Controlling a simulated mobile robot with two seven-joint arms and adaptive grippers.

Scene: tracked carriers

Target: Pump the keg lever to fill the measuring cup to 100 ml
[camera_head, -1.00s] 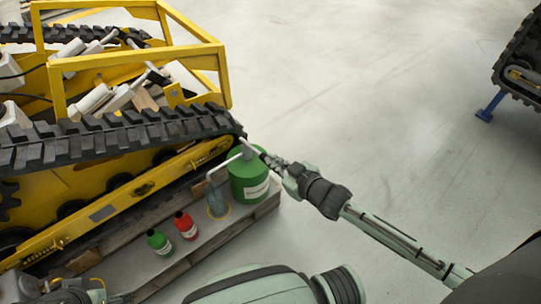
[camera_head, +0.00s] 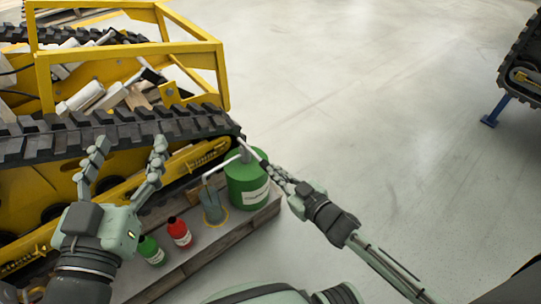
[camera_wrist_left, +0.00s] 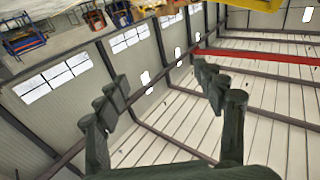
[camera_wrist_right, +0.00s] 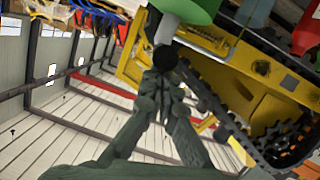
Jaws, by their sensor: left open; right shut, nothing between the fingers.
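The green keg (camera_head: 247,182) stands at the right end of the wooden pallet, with a pale spout to its left. Its pale lever (camera_head: 250,149) slants down to the right from the top. The grey-blue measuring cup (camera_head: 214,210) stands below the spout on a yellow ring; its level cannot be read. My right gripper (camera_head: 270,167) is shut and empty at the lever's outer end. In the right wrist view the lever's dark tip (camera_wrist_right: 166,56) lies just beyond the closed fingertips (camera_wrist_right: 163,78); contact is unclear. My left gripper (camera_head: 128,146) is open and empty, raised left of the cup.
A red bottle (camera_head: 180,232) and a small green bottle (camera_head: 151,251) stand on the pallet left of the cup. The yellow tracked carrier (camera_head: 130,55) with its black track stands close behind. Open floor (camera_head: 370,110) lies to the right.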

